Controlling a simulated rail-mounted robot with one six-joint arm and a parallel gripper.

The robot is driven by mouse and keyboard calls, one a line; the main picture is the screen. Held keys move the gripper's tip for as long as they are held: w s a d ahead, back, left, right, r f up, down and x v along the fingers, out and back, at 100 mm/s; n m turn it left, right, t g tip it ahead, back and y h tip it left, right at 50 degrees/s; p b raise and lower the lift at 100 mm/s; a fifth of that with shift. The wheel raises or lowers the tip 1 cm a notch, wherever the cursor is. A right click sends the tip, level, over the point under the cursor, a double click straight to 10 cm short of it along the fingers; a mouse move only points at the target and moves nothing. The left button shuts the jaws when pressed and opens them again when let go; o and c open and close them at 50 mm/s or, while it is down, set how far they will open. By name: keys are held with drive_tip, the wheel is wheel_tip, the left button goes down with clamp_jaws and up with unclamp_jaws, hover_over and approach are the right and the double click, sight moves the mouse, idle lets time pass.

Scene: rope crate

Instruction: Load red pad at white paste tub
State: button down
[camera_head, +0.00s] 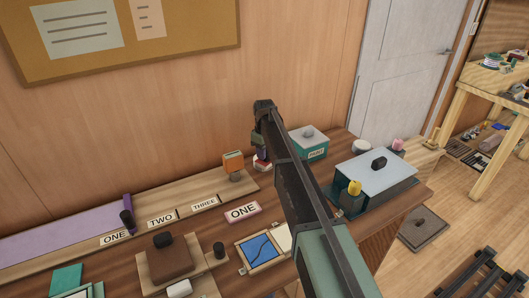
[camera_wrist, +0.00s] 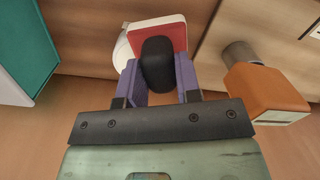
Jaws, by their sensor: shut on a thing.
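The red pad (camera_wrist: 174,30), with a pale edge and a black knob (camera_wrist: 157,64), is at the top middle of the wrist view. My gripper (camera_wrist: 158,80) is shut on that knob between its purple fingers. A rounded white thing, apparently the white paste tub (camera_wrist: 123,52), shows behind the pad's left side, mostly covered by it. I cannot tell whether the pad touches it. In the head view the red pad (camera_head: 261,161) shows as a small patch below my gripper (camera_head: 260,140), at the back of the table, partly hidden by my arm.
An orange block (camera_head: 233,161) on a grey peg stands close left of my gripper. A teal PAINT box (camera_head: 315,154) with a grey lid stands to the right.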

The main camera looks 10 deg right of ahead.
idle(0.3)
wheel_tip(320, 180, up, 6)
drive_tip(key=p, duration=0.6)
drive_tip(key=shift+r, duration=0.1)
